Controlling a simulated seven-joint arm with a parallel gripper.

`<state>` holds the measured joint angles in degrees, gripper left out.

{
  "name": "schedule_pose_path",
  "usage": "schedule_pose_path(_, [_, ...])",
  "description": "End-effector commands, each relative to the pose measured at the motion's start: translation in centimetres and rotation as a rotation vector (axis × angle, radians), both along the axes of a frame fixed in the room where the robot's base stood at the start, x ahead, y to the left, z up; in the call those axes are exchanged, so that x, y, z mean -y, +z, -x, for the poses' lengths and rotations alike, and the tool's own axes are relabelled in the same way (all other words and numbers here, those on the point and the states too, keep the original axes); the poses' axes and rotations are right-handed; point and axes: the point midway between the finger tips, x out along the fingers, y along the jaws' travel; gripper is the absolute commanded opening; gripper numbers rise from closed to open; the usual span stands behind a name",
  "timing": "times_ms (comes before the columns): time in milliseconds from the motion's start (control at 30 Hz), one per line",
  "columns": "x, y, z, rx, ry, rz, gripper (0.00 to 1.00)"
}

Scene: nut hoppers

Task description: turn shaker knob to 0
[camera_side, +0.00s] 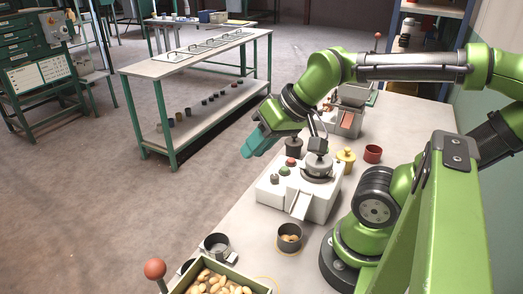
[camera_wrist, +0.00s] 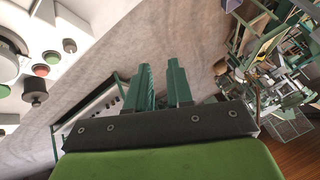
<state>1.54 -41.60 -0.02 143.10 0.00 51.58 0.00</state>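The white shaker machine (camera_side: 318,208) stands on the bench in the side view, with a round metal bowl (camera_side: 318,166) on top and a sloped chute at the front. Red and green buttons (camera_side: 286,169) and a small grey knob (camera_side: 274,179) sit on its left part. In the wrist view the machine's panel is at the left edge, with a larger dark knob (camera_wrist: 34,91) and a smaller dark knob (camera_wrist: 69,45). Their markings are too small to read. My gripper (camera_side: 252,147) is left of and above the machine, apart from it. In the wrist view its fingers (camera_wrist: 160,84) are parted and empty.
A steel cup of nuts (camera_side: 289,238), an empty steel cup (camera_side: 216,243) and a tray of nuts (camera_side: 212,281) are at the bench front. A yellow pot (camera_side: 346,157) and red cup (camera_side: 373,153) stand behind the machine. The aisle left of the bench is clear.

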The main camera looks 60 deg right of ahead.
Motion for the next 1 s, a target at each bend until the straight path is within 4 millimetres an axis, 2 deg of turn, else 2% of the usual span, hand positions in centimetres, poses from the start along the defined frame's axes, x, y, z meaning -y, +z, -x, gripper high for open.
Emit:
schedule_pose_path(33, [0.9,-0.3,-0.6,-0.027,-0.032,0.003,0.29])
schedule_pose_path(133, [3.6,-0.8,-2.0,-0.126,-0.145,-0.004,0.44])
schedule_pose_path(200, [6.1,-1.2,-2.8,-0.234,-0.289,-0.036,0.53])
schedule_pose_path(300, [9.8,-1.5,-3.4,-0.390,-0.539,-0.094,0.53])
schedule_pose_path(433, [13.5,-1.4,-3.3,-0.553,-0.874,-0.161,0.53])
schedule_pose_path(500, [14.2,-1.0,-3.1,-0.598,-1.005,-0.183,0.53])
schedule_pose_path(600, [14.1,-0.3,-2.6,-0.621,-1.110,-0.207,0.53])
schedule_pose_path(733, [13.9,-0.9,-2.3,-0.634,-1.153,-0.222,0.53])
schedule_pose_path(867, [13.9,-2.6,-2.3,-0.637,-1.150,-0.221,0.53])
schedule_pose_path(1000, [13.8,-5.6,-2.2,-0.639,-1.149,-0.220,0.53])
